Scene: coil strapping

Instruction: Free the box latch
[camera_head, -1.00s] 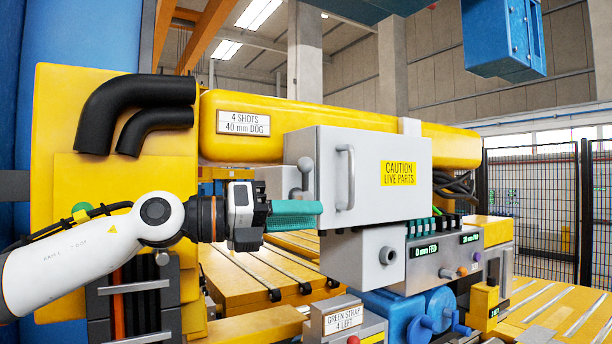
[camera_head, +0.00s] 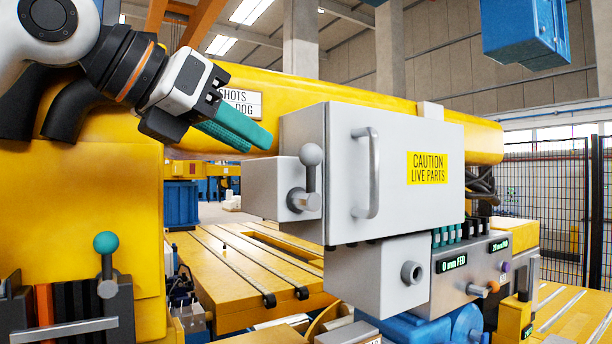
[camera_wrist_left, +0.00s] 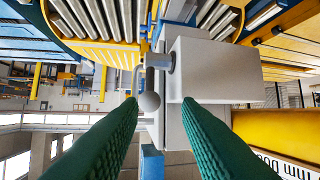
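The box latch is a grey lever with a ball knob (camera_head: 311,155). It stands upright on a small grey housing (camera_head: 262,187) at the left side of the grey box (camera_head: 342,215) marked CAUTION LIVE PARTS. My left gripper (camera_head: 252,138) is above and left of the latch, its teal fingers slanting down toward it, not touching it. In the left wrist view the two fingers (camera_wrist_left: 160,104) are apart with nothing held. The ball knob (camera_wrist_left: 149,102) shows between them there, farther out, beside the housing (camera_wrist_left: 210,70). My right gripper is not in view.
The box door has a grey bar handle (camera_head: 366,173). A yellow beam (camera_head: 385,102) runs behind the box. A control panel (camera_head: 470,265) sits below right. A teal-knobbed lever (camera_head: 106,243) stands at lower left. A yellow slotted table (camera_head: 235,270) lies below the latch.

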